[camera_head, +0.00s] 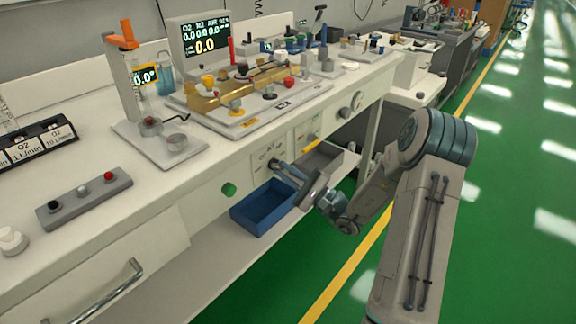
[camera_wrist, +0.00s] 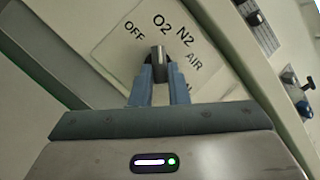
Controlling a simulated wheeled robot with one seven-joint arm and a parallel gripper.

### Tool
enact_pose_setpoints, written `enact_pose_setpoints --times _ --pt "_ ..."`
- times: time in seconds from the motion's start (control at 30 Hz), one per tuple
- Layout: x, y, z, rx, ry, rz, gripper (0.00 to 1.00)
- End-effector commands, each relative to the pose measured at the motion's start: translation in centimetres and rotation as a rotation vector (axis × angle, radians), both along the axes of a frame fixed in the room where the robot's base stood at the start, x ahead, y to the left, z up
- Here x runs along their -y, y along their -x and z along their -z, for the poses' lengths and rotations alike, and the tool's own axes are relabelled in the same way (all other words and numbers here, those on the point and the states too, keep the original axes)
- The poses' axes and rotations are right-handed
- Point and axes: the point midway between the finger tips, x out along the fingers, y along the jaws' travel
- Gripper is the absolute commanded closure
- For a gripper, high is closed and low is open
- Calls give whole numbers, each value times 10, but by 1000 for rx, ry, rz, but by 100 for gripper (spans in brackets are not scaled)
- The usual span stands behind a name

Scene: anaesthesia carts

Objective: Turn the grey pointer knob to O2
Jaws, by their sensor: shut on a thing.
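In the wrist view the grey pointer knob (camera_wrist: 158,54) stands on a pale label plate (camera_wrist: 118,50). The plate reads OFF, O2, N2 and AIR around the knob, and one more label at the lower right is partly hidden by a finger. My gripper (camera_wrist: 158,72) is shut on the knob, one blue-grey finger on each side. The visible end of the knob points up in the picture, roughly towards O2; its exact pointer mark is hard to make out. In the head view my gripper (camera_head: 277,166) meets the cart's front panel, and the knob is too small to tell apart.
A green knob (camera_head: 229,189) is on the panel to the left. The green floor at right is clear.

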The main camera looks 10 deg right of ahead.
Motion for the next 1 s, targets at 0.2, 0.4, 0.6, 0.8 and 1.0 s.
enact_pose_setpoints --times 0.2,0.4,0.6,0.8,1.0 --pt "-3 0 -4 -62 -96 -3 100" --pt "-3 1 -3 -95 -142 -4 100" --pt "-4 1 -2 -103 -155 -5 100" --pt "-4 1 -2 -103 -156 -4 100" --pt "-4 1 -2 -103 -153 -5 64"
